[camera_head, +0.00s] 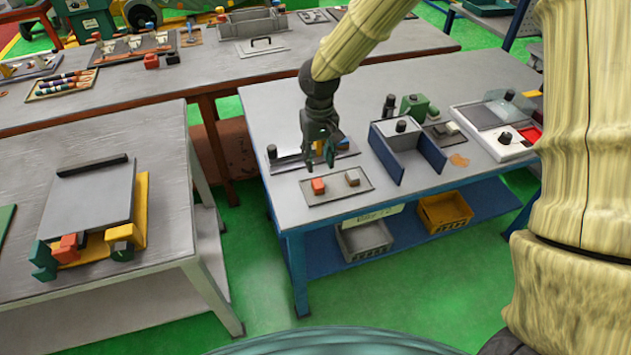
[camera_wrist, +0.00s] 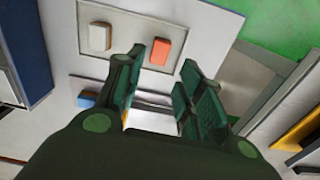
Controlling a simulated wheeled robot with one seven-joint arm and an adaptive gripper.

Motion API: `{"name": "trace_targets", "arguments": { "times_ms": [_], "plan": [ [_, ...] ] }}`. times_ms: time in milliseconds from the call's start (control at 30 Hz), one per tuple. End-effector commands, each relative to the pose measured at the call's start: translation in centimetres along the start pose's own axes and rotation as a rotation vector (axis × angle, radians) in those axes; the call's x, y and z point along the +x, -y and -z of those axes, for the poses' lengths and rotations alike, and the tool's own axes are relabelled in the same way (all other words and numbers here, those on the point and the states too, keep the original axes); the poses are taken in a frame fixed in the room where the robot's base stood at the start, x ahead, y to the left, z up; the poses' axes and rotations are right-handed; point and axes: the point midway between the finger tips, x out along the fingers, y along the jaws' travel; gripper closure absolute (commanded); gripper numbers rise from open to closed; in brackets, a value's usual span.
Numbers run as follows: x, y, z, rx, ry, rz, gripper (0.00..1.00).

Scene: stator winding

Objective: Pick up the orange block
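The orange block (camera_head: 318,186) lies on a thin grey tray (camera_head: 336,196) near the front left of the blue-legged table. In the wrist view the orange block (camera_wrist: 159,51) is just beyond the fingertips, between their lines. My gripper (camera_head: 322,160) hangs above the table, a little behind and above the block. In the wrist view my gripper (camera_wrist: 162,62) has its fingers apart with nothing between them.
A blue-walled box (camera_head: 409,150) stands right of the tray. A blue piece (camera_wrist: 87,98) lies near the tray in the wrist view. A grey bin (camera_head: 364,239) and a yellow bin (camera_head: 445,210) sit on the shelf below. Another workbench (camera_head: 150,170) stands left across a gap.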

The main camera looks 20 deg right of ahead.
Motion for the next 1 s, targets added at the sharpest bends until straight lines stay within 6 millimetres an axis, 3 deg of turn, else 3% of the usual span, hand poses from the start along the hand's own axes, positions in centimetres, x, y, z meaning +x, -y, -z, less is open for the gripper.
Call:
{"name": "trace_targets", "arguments": {
  "times_ms": [300, 667, 1000],
  "plan": [
    [3.8, -0.1, -0.1, 0.002, 0.003, 0.001, 0.62],
    [5.4, 0.1, 0.0, -0.001, 0.003, 0.002, 0.62],
    [8.3, 0.3, 0.2, 0.000, 0.005, 0.002, 0.62]
  ]
}}
